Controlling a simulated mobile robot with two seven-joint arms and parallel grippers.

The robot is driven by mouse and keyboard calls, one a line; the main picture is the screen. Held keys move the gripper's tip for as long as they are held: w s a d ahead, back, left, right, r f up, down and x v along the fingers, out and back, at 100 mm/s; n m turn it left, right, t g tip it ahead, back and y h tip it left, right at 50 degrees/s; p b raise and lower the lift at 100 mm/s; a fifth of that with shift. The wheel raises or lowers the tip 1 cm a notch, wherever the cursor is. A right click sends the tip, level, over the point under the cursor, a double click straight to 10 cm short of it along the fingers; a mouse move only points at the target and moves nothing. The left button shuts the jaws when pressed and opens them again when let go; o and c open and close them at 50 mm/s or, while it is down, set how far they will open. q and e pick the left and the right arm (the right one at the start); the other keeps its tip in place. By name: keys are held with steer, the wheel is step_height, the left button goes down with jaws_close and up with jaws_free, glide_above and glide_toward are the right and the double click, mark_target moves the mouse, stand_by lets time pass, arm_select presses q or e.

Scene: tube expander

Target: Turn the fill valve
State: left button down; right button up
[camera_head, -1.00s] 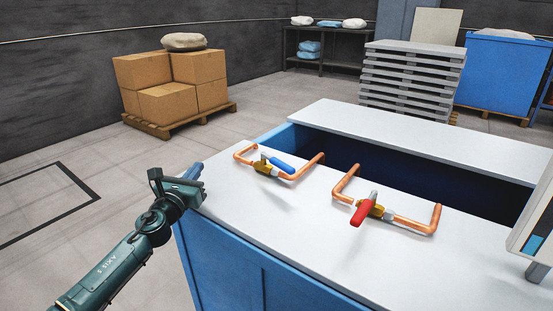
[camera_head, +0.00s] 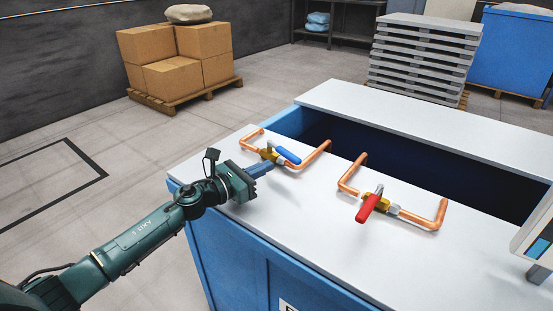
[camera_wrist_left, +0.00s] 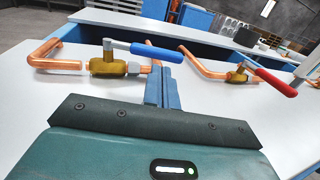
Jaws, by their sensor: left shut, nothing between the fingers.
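Two valves sit in copper pipes on the white bench top. The blue-handled valve (camera_head: 287,156) is at the left, and the red-handled valve (camera_head: 369,205) is nearer the middle. Which one is the fill valve cannot be told from any label in view. My left gripper (camera_head: 263,169) is shut and empty, just to the front left of the blue-handled valve. In the left wrist view its blue fingers (camera_wrist_left: 162,90) are together, close to the brass body (camera_wrist_left: 108,66) and below the blue handle (camera_wrist_left: 156,51). Contact cannot be told. My right gripper is not in view.
The bench top (camera_head: 310,240) is clear in front of the valves. Behind them is a dark opening (camera_head: 400,150) in the blue bench. A grey panel or screen (camera_head: 538,235) stands at the right edge. Boxes (camera_head: 180,60) on a pallet stand behind left on the floor.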

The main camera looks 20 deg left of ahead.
mark_target(288, 158)
arm_select(q)
steer(key=shift+x, duration=2.25)
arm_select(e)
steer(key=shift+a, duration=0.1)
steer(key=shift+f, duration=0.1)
arm_select(q)
steer(key=shift+w+d+f, duration=0.1)
steer(key=shift+w+d, duration=0.1)
steer(key=shift+d, duration=0.15)
steer(key=shift+w+d+b, duration=0.35)
steer(key=shift+d+b, duration=0.1)
steer(key=shift+b, duration=0.05)
steer(key=shift+w+d, duration=0.25)
steer(key=shift+s, duration=0.1)
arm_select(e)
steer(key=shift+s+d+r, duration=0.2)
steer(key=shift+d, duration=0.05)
